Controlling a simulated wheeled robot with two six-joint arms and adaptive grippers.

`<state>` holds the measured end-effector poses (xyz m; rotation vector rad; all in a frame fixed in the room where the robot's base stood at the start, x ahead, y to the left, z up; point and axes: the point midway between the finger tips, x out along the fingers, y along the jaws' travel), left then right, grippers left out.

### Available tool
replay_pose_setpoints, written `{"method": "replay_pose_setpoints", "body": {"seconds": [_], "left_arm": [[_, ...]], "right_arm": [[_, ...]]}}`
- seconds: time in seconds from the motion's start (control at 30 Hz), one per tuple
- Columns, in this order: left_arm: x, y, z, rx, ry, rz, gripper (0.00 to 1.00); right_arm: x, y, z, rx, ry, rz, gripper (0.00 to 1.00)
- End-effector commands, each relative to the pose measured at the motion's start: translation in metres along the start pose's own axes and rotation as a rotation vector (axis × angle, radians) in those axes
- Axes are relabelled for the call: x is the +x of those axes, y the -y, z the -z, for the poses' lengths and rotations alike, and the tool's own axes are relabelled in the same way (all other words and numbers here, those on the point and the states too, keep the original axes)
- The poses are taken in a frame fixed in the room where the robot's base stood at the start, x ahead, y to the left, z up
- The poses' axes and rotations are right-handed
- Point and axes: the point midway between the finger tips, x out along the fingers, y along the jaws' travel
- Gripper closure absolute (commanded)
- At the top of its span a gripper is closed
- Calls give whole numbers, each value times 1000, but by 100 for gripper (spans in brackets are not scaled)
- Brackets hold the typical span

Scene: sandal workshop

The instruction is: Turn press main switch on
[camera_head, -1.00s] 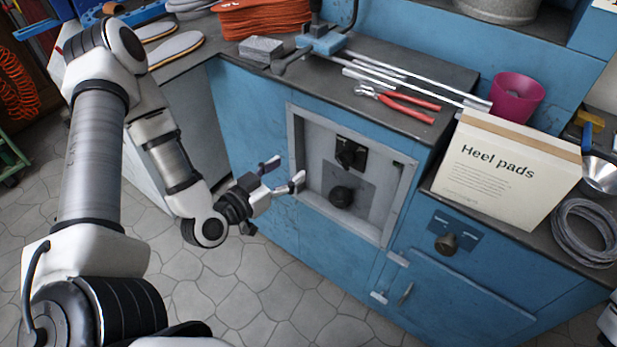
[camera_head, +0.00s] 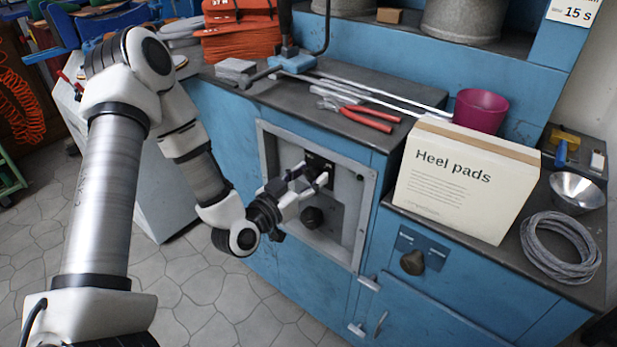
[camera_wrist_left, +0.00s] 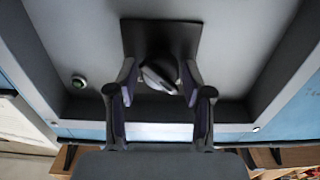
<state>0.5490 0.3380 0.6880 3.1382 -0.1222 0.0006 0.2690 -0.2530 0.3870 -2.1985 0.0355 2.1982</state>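The rotary switch is a dark knob with a lighter bar handle on a black square plate (camera_head: 318,162), high in the recessed grey panel (camera_head: 348,245) of the blue bench. In the left wrist view the switch knob (camera_wrist_left: 160,76) sits between the fingers. My left gripper (camera_head: 310,174) is at the plate and partly hides the knob. Its fingers (camera_wrist_left: 158,80) are open, one on each side of the knob; a small gap seems to show. A second dark round knob (camera_head: 312,217) is lower on the panel. My right gripper is not in view.
A small green-centred round button (camera_wrist_left: 79,82) is near the panel edge. Right of the panel are the Heel pads box (camera_head: 460,180) and another dark knob (camera_head: 412,262) on the blue front. Red-handled pliers (camera_head: 365,118) and metal rods lie on the bench top above.

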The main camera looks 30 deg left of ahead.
Motion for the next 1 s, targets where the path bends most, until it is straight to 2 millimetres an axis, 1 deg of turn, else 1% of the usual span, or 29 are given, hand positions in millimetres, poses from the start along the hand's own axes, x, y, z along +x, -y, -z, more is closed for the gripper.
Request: {"method": "replay_pose_setpoints", "body": {"seconds": [0.03, 0.07, 0.1, 0.37, 0.57, 0.77, 1.0], "left_arm": [[0, 0, 0, 0, 0, 0, 78], [0, 0, 0, 0, 0, 0, 88], [0, 0, 0, 0, 0, 0, 95], [0, 0, 0, 8, 1, -1, 95], [0, -1, 0, 58, 3, -2, 95], [0, -1, 1, 171, 3, -2, 95], [0, -2, 2, 376, 4, -4, 95]], "right_arm": [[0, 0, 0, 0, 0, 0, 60], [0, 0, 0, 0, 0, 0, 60], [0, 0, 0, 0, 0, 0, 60], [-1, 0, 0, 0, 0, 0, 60], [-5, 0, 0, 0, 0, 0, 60], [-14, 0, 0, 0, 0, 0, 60], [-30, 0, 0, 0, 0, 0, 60]]}}
